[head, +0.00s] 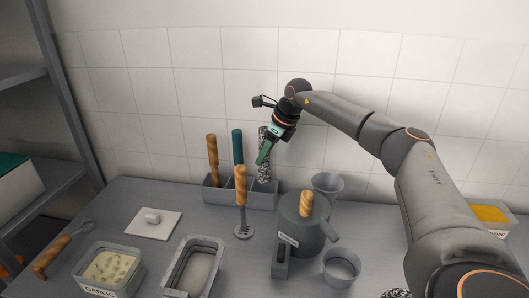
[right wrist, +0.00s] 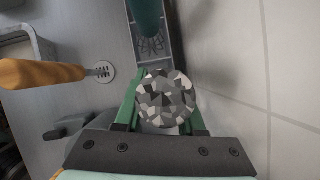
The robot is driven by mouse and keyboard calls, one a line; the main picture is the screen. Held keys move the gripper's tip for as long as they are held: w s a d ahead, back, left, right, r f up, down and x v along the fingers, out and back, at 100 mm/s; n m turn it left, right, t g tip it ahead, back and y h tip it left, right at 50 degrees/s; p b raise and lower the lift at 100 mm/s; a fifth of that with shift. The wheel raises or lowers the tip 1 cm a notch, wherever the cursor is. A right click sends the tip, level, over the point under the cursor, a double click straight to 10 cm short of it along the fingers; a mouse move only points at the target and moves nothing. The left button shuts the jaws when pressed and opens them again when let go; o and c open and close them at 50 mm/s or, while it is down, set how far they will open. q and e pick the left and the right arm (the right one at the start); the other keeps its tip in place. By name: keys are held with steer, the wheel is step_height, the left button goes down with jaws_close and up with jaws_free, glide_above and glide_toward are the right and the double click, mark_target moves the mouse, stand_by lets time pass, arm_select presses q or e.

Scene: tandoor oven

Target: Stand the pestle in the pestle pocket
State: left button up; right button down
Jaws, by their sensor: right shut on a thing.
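The pestle (head: 264,160) is a black, white and grey speckled cylinder. It is upright at the right-hand compartment of the grey pocket rack (head: 226,197), with its lower end at or just inside the opening; I cannot tell how deep it sits. My right gripper (head: 265,152) is shut on the pestle's upper part, coming from the right. In the right wrist view the pestle's round top (right wrist: 166,98) shows between the green fingers (right wrist: 165,110). My left gripper is not in view.
A wooden-handled tool (head: 212,155) and a teal-handled tool (head: 237,145) stand in the rack's other compartments. A wooden-handled masher (head: 241,190) stands in front. A lidded grey pot (head: 304,228) and a metal cup (head: 328,186) are right of the rack. The tiled wall (head: 200,90) is behind.

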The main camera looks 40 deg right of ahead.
mark_target(264, 163)
steer(key=shift+f, duration=0.2)
steer(key=shift+p, duration=0.35)
steer(key=shift+f, duration=0.2)
stand_by(0.7)
steer(key=shift+f, duration=0.4)
steer(key=shift+f+b, duration=0.15)
steer(key=shift+b, duration=0.15)
steer(key=shift+p, duration=0.35)
steer(key=shift+f, duration=0.4)
steer(key=shift+f+b, duration=0.3)
steer(key=shift+f, duration=0.05)
steer(key=shift+p, duration=0.3)
stand_by(0.5)
